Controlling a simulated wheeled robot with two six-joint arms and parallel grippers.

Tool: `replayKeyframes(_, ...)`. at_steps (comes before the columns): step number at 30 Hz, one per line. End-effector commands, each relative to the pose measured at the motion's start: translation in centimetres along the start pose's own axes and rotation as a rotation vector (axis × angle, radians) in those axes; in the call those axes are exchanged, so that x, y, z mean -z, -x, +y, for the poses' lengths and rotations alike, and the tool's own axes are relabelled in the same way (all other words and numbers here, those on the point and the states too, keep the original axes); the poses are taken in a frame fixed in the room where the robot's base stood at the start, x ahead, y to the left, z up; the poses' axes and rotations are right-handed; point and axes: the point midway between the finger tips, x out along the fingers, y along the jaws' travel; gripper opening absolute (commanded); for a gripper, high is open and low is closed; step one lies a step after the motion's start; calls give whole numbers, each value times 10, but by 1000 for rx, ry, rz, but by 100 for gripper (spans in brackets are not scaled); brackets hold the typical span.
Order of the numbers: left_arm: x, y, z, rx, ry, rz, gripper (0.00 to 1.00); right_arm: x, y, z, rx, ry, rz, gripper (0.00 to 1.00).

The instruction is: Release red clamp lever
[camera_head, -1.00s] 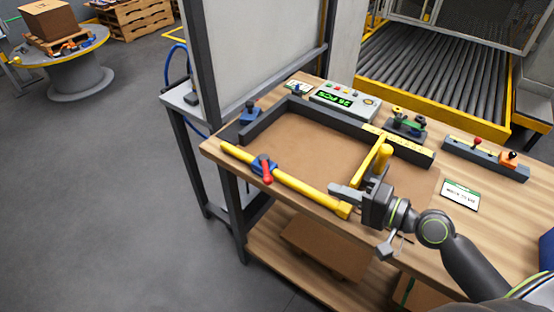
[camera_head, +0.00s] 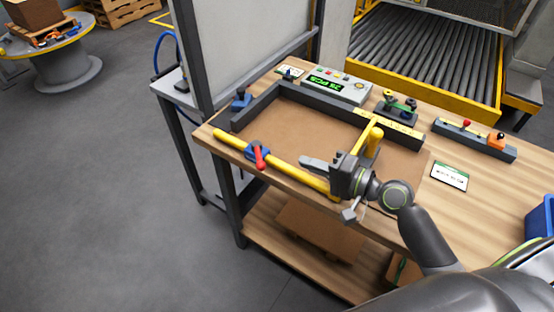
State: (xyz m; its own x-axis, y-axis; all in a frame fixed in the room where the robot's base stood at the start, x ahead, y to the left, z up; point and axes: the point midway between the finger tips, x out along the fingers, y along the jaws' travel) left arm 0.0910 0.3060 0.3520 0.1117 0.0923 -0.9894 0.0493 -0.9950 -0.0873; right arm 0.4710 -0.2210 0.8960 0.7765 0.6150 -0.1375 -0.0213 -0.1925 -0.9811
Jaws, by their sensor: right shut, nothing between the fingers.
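The red clamp lever (camera_head: 259,157) sits on a blue clamp block (camera_head: 251,150) on the yellow bar (camera_head: 290,172) along the front of the workbench. The lever hangs slightly over the bar toward the front edge. My right gripper (camera_head: 308,163) is shut and empty, to the right of the lever and apart from it, above the bar. A yellow upright handle (camera_head: 375,142) and a yellow cross bar stand just behind my right gripper, which partly hides them. My left gripper is not in view.
A dark L-shaped fence (camera_head: 310,101) frames a brown sheet (camera_head: 300,129). Behind it are a control box with green display (camera_head: 328,88) and a fixture with knobs (camera_head: 396,108). A dark strip with red and orange controls (camera_head: 473,139) and a white card (camera_head: 449,176) lie right.

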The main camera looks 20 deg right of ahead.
Motion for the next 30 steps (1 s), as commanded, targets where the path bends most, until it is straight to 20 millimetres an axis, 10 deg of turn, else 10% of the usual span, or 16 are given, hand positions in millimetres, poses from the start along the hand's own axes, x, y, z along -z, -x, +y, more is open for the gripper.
replayKeyframes(12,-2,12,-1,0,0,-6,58,-13,-59,-1,2,-4,0,0)
replayKeyframes(30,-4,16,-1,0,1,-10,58,-28,-74,0,-1,1,0,0)
